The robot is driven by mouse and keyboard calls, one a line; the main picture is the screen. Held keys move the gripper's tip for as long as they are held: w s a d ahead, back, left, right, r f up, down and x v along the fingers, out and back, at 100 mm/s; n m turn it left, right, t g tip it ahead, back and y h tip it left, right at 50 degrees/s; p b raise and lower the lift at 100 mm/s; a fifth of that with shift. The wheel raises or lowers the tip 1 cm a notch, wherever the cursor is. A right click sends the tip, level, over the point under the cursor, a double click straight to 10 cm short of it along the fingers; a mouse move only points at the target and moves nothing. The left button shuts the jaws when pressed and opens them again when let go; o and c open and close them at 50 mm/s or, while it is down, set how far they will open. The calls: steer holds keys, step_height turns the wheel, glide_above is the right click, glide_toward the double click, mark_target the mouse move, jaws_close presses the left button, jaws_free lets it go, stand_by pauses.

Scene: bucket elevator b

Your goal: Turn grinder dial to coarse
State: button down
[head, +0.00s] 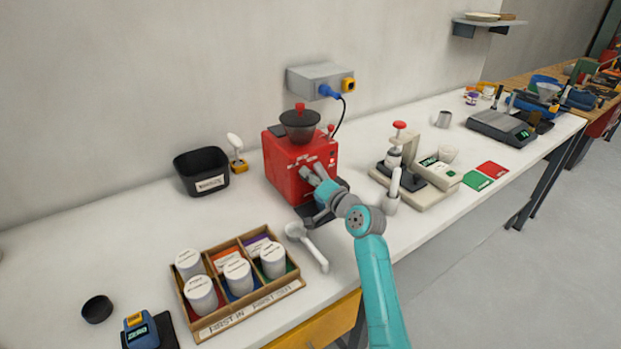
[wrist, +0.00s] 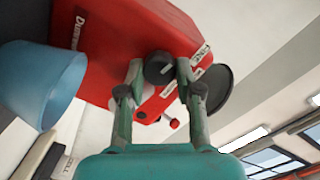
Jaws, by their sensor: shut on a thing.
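The red grinder (head: 292,160) stands upright on the white counter, with a dark hopper (head: 300,122) on top. In the wrist view, the grinder body (wrist: 135,35) fills the top left, and its round black dial (wrist: 158,68) faces me. My gripper (wrist: 160,70) has one finger on each side of the dial and is shut on it. A small pale mark shows on the dial; white labels (wrist: 200,53) sit beside it, too small to read. In the head view my gripper (head: 312,177) is at the grinder's front and hides the dial.
A wooden tray (head: 250,305) of white jars and a white-handled scoop (head: 310,245) lie in front. A black bin (head: 201,171) stands left, a tamping stand (head: 400,160) right. A blue plug (head: 328,91) and cord are behind. A translucent blue vessel (wrist: 40,85) is close in the wrist view.

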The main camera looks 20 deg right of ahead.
steer(key=shift+m, duration=1.7)
steer(key=c, duration=0.8)
jaws_free()
steer(key=shift+o, duration=0.2)
steer(key=shift+s+d, duration=0.1)
steer(key=v, duration=1.1)
steer(key=shift+s+d, duration=0.25)
steer(key=shift+s, duration=0.1)
